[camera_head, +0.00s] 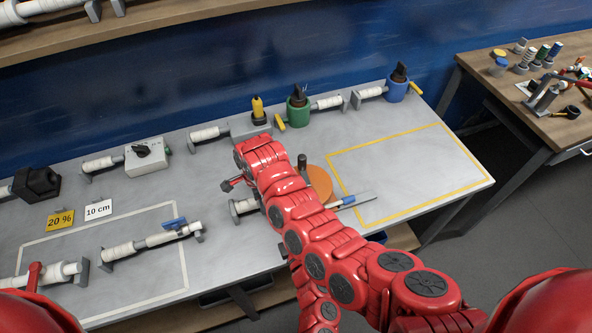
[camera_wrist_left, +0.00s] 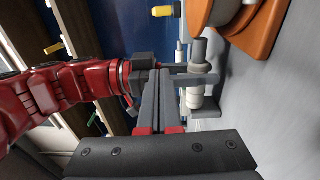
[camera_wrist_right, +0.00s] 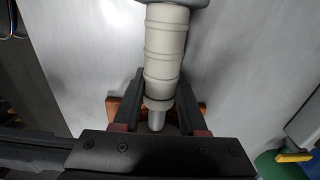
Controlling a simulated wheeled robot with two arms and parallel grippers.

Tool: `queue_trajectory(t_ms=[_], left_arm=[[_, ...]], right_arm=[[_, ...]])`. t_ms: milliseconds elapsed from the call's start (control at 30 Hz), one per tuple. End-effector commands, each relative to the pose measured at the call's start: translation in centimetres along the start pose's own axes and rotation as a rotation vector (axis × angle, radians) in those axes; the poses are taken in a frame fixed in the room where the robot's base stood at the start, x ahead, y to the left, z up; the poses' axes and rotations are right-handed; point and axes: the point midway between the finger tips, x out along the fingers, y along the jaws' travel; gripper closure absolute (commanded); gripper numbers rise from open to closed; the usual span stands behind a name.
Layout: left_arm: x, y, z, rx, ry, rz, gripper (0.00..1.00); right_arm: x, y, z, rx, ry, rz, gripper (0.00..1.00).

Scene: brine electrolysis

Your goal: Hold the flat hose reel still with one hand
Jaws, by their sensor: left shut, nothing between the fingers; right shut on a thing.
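The hose reel is an orange disc (camera_head: 318,184) with a dark upright knob (camera_head: 302,161), partly hidden by my right arm in the head view. In the left wrist view its orange base (camera_wrist_left: 262,30) fills the top right. A white ribbed grip (camera_head: 244,206) on a grey bracket lies at the reel's side. My right gripper (camera_wrist_right: 160,76) is shut around this grip, one finger on each side, with orange showing behind. My left gripper (camera_wrist_left: 166,74) is shut and empty, close to the grip and a grey post (camera_wrist_left: 200,50). The head view hides the left gripper behind my right arm.
A green pot (camera_head: 298,110) and a blue pot (camera_head: 396,86) stand behind. A blue-handled tool (camera_head: 350,201) lies right of the reel. A grey box (camera_head: 147,158) stands left.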

Motion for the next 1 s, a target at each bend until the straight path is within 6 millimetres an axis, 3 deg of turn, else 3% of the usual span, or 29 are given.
queue_trajectory(t_ms=[100,333,767,1000], left_arm=[[0.3,0.1,2.5,0.008,-0.083,-0.026,1.00],[2.0,0.0,3.8,0.016,-0.121,-0.037,1.00],[10.8,-0.1,4.9,0.017,-0.119,-0.034,1.00],[10.8,-0.3,8.0,0.016,-0.122,-0.036,1.00]], right_arm=[[0.0,0.0,0.0,0.000,0.001,-0.001,1.00],[0.0,0.0,0.0,0.000,0.001,-0.001,1.00],[0.0,0.0,0.0,0.000,0.000,-0.001,1.00],[0.0,0.0,0.0,0.000,0.000,0.000,1.00]])
